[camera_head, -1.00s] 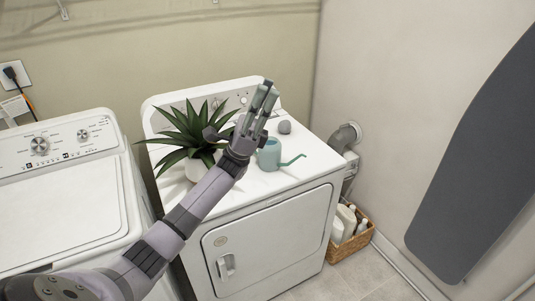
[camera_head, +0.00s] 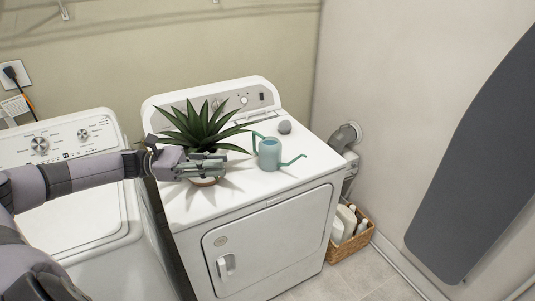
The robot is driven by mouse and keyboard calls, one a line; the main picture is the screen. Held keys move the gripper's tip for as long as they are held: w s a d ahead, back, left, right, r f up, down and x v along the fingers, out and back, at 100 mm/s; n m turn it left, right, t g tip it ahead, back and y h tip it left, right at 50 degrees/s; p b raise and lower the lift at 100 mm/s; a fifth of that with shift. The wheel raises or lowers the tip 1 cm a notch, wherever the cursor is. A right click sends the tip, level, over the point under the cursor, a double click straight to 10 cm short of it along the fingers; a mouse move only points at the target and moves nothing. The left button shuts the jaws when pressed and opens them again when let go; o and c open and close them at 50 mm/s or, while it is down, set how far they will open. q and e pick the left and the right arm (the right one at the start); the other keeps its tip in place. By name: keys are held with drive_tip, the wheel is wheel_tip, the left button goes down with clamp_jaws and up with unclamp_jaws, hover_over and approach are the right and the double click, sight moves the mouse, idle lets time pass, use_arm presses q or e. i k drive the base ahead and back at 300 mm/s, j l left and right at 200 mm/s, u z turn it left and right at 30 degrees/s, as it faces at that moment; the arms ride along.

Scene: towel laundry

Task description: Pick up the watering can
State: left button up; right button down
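The teal watering can (camera_head: 269,155) stands upright on top of the white dryer (camera_head: 285,205). Its handle is on its left side and its thin spout points right. My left gripper (camera_head: 222,165) reaches in from the left, in front of the potted plant (camera_head: 203,128), with its fingers pointing right toward the can. A clear gap lies between the fingertips and the can. The gripper hides most of the plant's pot. I cannot tell how far its fingers are apart. My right gripper is not in view.
A small grey round object (camera_head: 284,127) sits behind the can on the dryer. A white washer (camera_head: 60,215) stands at the left. A wicker basket (camera_head: 350,246) with bottles is on the floor at the right. The dryer top's front right is clear.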

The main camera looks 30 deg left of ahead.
sight(269, 153)
drive_tip(key=i+j, duration=0.35)
drive_tip(key=j, duration=0.15)
drive_tip(key=i+j, duration=0.75)
drive_tip(key=j, duration=0.25)
